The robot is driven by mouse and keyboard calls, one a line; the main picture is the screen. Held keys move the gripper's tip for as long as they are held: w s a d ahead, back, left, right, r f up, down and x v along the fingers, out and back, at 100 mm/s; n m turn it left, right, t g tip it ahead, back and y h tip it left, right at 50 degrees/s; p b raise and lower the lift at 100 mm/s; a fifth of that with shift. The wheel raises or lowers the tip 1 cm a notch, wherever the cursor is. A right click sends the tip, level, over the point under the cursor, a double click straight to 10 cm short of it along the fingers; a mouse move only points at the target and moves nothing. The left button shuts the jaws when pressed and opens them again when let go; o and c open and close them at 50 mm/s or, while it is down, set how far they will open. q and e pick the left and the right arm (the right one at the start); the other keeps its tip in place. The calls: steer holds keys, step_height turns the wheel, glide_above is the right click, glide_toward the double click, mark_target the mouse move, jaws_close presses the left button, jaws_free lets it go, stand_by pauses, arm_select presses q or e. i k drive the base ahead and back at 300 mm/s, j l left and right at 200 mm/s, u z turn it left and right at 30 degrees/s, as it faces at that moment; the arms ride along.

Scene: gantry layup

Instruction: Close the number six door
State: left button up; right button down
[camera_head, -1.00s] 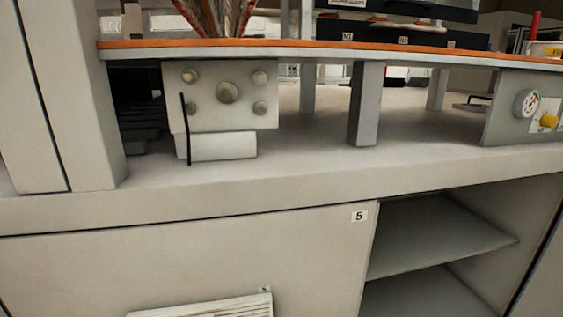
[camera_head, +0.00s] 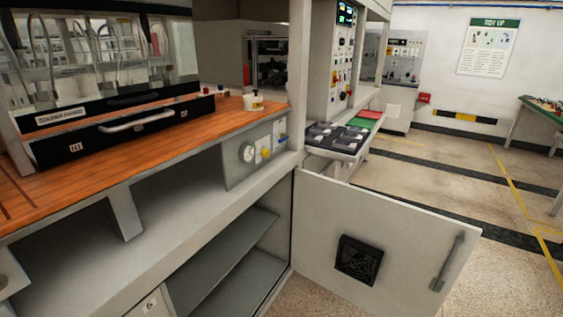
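A pale grey cabinet door (camera_head: 390,245) stands wide open at the lower right, swung out over the floor from the right side of an open cabinet. It has a dark handle (camera_head: 447,262) near its free edge and a black square vent (camera_head: 358,260) low in its middle. No number shows on the visible face of this door. The open cabinet has a grey shelf (camera_head: 225,260) inside. A small number label (camera_head: 150,303), hard to read now, is on the panel left of the opening. Neither of my grippers is in view.
An orange-topped bench (camera_head: 120,150) with a black drawer unit (camera_head: 115,135) runs above the cabinet. A pull-out tray (camera_head: 335,143) with dark parts juts out behind the door. Open floor (camera_head: 440,185) with yellow lines lies to the right.

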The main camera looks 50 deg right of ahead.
mark_target(412, 245)
steer(key=k+l, duration=0.1)
steer(key=l, duration=0.3)
steer(key=k+l+u, duration=0.1)
steer(key=l, duration=0.3)
steer(key=k+l+u, duration=0.1)
steer(key=l, duration=0.3)
steer(key=k+l, duration=0.1)
steer(key=l, duration=0.3)
steer(key=k+l+u, duration=0.1)
steer(key=l, duration=0.3)
steer(key=k+l, duration=0.15)
steer(key=l, duration=0.25)
steer(key=k+l+u, duration=0.1)
steer(key=l, duration=0.3)
steer(key=k+l, duration=0.2)
steer(key=l, duration=0.15)
steer(key=k+l+u, duration=0.1)
steer(key=l, duration=0.35)
steer(key=k+l+u, duration=0.1)
steer(key=l, duration=0.35)
steer(key=k+l, duration=0.15)
steer(key=l, duration=0.25)
steer(key=k+l+u, duration=0.15)
steer(key=l, duration=0.3)
steer(key=k+l+u, duration=0.1)
steer(key=l, duration=0.3)
